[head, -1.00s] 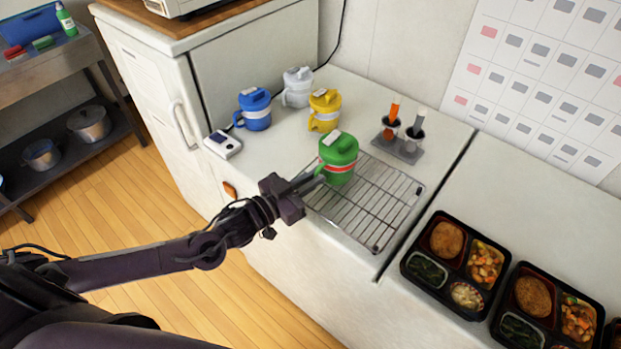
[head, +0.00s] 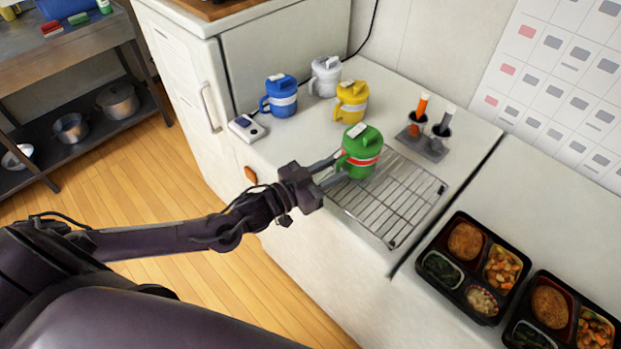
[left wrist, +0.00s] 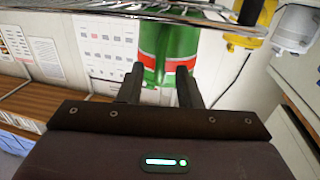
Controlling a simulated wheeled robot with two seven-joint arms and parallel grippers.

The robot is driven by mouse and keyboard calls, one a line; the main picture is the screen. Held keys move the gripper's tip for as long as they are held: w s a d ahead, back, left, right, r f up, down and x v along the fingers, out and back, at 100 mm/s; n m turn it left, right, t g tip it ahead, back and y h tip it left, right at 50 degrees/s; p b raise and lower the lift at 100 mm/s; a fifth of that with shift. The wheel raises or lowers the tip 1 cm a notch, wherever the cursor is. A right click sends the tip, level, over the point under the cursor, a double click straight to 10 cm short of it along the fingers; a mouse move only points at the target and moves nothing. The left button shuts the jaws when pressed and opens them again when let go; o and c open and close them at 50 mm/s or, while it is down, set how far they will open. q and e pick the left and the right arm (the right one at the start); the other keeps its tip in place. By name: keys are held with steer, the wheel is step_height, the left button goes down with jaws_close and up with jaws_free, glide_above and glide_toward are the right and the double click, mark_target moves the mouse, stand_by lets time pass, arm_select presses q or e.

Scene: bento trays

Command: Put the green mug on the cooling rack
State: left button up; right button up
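The green mug (head: 361,152), with a red and white band and a green lid, stands upright on the back left part of the wire cooling rack (head: 397,206). Its handle faces left, towards my left gripper. My left gripper (head: 331,171) is open beside the mug, with its two fingers apart and pointing at it. In the left wrist view, which looks upside down, the green mug (left wrist: 168,58) shows beyond the spread fingers of the left gripper (left wrist: 160,88). The rack's wires (left wrist: 120,9) cross the top there. My right gripper is not in view.
Blue (head: 282,97), white (head: 325,77) and yellow (head: 351,101) mugs stand behind on the counter. A white device (head: 246,129) lies left of them. A holder (head: 427,145) with two cups is right of the mug. Bento trays (head: 470,268) lie at right. The rack's front is clear.

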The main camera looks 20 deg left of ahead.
arm_select(q)
steer(key=b+v, duration=0.1)
steer(key=v, duration=1)
steer(key=shift+s, duration=0.25)
